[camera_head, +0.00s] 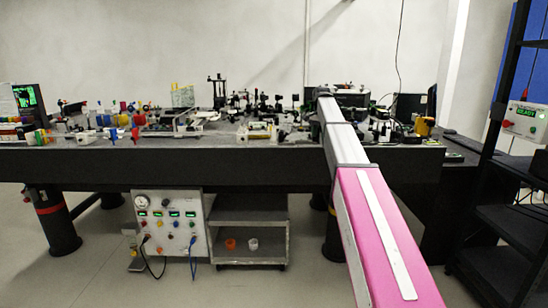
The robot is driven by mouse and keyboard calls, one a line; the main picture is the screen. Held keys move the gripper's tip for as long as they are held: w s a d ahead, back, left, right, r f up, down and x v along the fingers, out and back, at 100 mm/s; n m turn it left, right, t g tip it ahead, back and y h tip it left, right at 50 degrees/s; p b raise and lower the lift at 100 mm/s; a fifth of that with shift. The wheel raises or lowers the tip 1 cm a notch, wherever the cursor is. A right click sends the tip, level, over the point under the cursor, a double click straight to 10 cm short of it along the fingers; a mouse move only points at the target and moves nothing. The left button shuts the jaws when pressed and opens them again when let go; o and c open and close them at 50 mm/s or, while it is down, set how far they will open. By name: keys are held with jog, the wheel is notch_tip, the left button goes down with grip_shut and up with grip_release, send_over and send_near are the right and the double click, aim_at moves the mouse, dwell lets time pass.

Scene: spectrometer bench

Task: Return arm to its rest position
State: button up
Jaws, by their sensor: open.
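My arm (375,225) reaches in from the lower right, with a pink link near me and a grey link (345,142) beyond it. It extends forward over the front edge of the optical bench (160,165). Its far end shows near the middle of the picture, against the equipment on the bench. My gripper cannot be made out; the far end of the arm hides whatever lies beyond it.
Optical parts (260,105) crowd the bench top. Below stand a control box (170,228) with cables and a grey cart (250,215). A dark shelf rack (505,220) stands close at right, beside the arm. The floor (100,275) at front left is clear.

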jog(key=s+a+f+n, duration=0.1)
jog(key=s+f+n, duration=0.2)
jog(key=s+f, duration=1.15)
jog(key=s+a+f+n, duration=0.1)
jog(key=s+f+n, duration=0.1)
jog(key=s+f, duration=1.3)
jog(key=s+f+n, duration=0.3)
jog(key=s+f, duration=0.8)
jog(key=shift+s+f, duration=0.3)
jog(key=shift+f, duration=0.1)
